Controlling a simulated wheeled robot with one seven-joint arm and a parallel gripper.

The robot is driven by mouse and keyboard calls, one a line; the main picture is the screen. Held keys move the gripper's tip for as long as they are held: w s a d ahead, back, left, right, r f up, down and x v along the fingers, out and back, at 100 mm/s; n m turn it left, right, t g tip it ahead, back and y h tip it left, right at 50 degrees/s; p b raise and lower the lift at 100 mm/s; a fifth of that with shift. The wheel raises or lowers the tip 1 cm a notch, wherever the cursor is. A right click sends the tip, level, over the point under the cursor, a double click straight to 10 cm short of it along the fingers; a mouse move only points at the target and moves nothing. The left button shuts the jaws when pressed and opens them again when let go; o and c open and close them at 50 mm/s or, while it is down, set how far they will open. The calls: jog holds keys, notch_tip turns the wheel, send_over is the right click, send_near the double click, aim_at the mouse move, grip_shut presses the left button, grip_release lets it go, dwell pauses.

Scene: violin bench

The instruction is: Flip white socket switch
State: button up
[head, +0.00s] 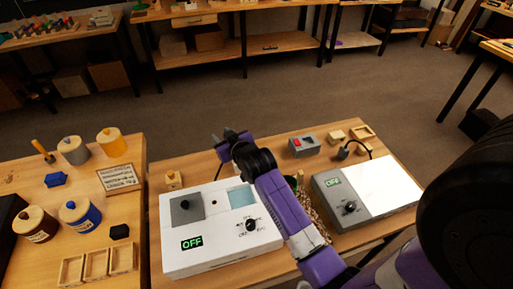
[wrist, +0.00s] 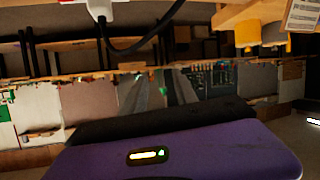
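A white socket with a red part (wrist: 100,8) and a black cable shows at the top edge of the wrist view, which is upside down. In the head view my gripper (head: 226,137) is over the far edge of the bench, behind the white device, and seems to hide this socket. Its fingers look apart and empty; they also show in the wrist view (wrist: 162,90). The socket's switch position is too small to tell. The white device (head: 185,262) has a lit OFF display. A grey socket with a red switch (head: 297,142) stands to the right of my gripper.
A grey device (head: 330,196) with an OFF display and white panel stands at the right. Small wooden boxes (head: 337,136) lie behind it. The left bench holds jars (head: 108,142) and a framed sheet (head: 119,179). Open floor (head: 300,85) lies beyond the benches.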

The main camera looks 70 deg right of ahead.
jog(key=d+r+g+y+p, duration=0.15)
jog(key=d+g, duration=0.45)
jog(key=d, duration=0.9)
jog(key=s+a+f+g+y, duration=0.5)
jog(key=s+a+y, duration=0.2)
jog(key=s, duration=0.2)
jog(key=f, duration=0.7)
jog(key=shift+w+d+f+p, duration=0.2)
jog(key=shift+w+f+p, duration=0.1)
jog(key=shift+f, duration=0.1)
grip_shut()
